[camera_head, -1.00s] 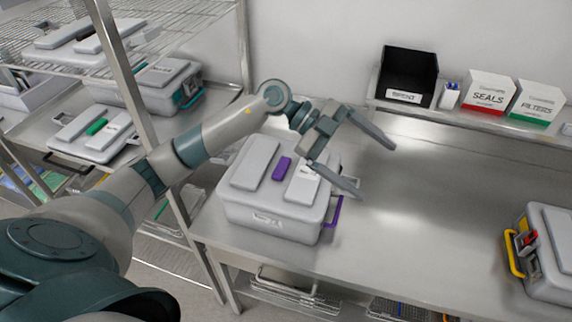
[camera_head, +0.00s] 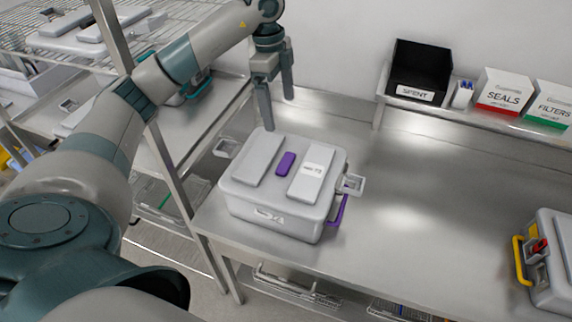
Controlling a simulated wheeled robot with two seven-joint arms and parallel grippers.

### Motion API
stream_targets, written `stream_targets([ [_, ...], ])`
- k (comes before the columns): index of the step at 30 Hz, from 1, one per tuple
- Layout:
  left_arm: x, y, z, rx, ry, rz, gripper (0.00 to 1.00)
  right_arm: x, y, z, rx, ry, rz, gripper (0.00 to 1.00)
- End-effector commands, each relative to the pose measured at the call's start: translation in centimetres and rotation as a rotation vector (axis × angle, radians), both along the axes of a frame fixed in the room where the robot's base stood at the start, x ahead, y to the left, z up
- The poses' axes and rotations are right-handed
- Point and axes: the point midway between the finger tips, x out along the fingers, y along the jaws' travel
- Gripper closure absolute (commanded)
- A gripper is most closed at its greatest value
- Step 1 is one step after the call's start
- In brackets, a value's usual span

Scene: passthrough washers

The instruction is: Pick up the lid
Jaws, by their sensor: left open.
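A grey container (camera_head: 265,217) stands on the steel bench, with its pale grey lid (camera_head: 270,180) on top. The lid has two raised panels and a purple tag (camera_head: 286,163) between them; the right panel bears a white label. A metal latch flap sticks out at the left side (camera_head: 228,147) and another at the right side (camera_head: 352,184). A purple handle (camera_head: 338,212) is on the right end. My right gripper is not in view.
A second container with a yellow handle (camera_head: 518,259) stands at the right edge. A black SPENT bin (camera_head: 413,73), SEALS box (camera_head: 502,92) and FILTERS box (camera_head: 553,103) sit on the back shelf. A rack post (camera_head: 165,150) stands left. The bench middle is clear.

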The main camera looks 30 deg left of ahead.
Motion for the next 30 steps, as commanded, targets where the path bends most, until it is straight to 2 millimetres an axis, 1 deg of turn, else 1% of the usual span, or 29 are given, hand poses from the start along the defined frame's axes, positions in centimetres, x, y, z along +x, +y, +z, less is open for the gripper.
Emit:
stream_targets([
  [4, 0.0, -0.1, -0.6, -0.001, 0.002, -0.001, 0.08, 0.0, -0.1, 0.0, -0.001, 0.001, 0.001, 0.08],
  [8, 0.0, -0.3, -2.0, -0.001, 0.003, -0.001, 0.08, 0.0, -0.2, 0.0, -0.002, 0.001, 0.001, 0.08],
  [17, 0.1, -0.9, -7.3, -0.003, 0.003, -0.003, 0.08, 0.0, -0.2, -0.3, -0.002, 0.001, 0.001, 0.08],
  [19, 0.1, -1.1, -8.9, -0.002, 0.001, -0.003, 0.08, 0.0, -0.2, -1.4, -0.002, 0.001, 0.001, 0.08],
  [24, 0.2, -1.4, -11.2, -0.003, 0.0, -0.003, 0.08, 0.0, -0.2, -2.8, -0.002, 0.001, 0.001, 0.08],
  [27, 0.2, -1.4, -11.9, -0.002, 0.0, -0.002, 0.08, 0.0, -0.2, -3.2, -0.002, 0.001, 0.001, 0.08],
  [30, 0.3, -1.5, -12.2, -0.002, -0.001, -0.002, 0.08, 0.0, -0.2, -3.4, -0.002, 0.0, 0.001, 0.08],
])
